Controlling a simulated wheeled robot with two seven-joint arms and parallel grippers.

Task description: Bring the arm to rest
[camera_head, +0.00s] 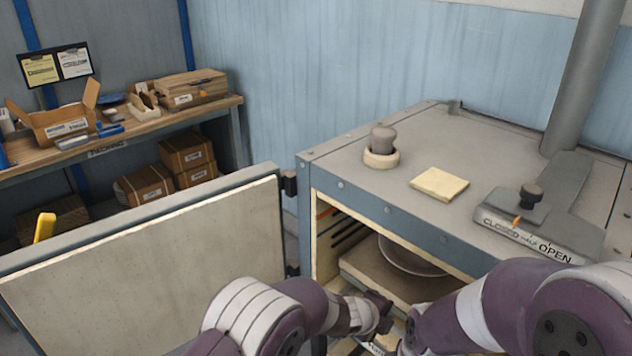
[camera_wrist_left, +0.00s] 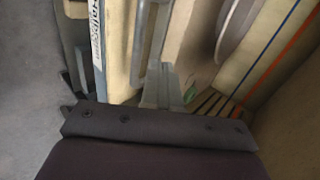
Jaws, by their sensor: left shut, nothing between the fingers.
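My left arm comes in from the bottom of the head view, and its gripper (camera_head: 380,308) is at the open front of the dryer cabinet (camera_head: 420,225). The gripper is shut and empty. In the left wrist view the grey fingers (camera_wrist_left: 162,88) show above the dark wrist housing, in front of the dryer's inside. A round plate (camera_head: 410,258) lies on a board inside the dryer, and part of it shows in the left wrist view (camera_wrist_left: 236,28). My right arm (camera_head: 490,310) crosses the lower right, hiding part of the opening; its fingers are not visible.
The dryer door (camera_head: 140,260) stands open to the left, beside my left arm. A workbench (camera_head: 150,125) stands at the back left.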

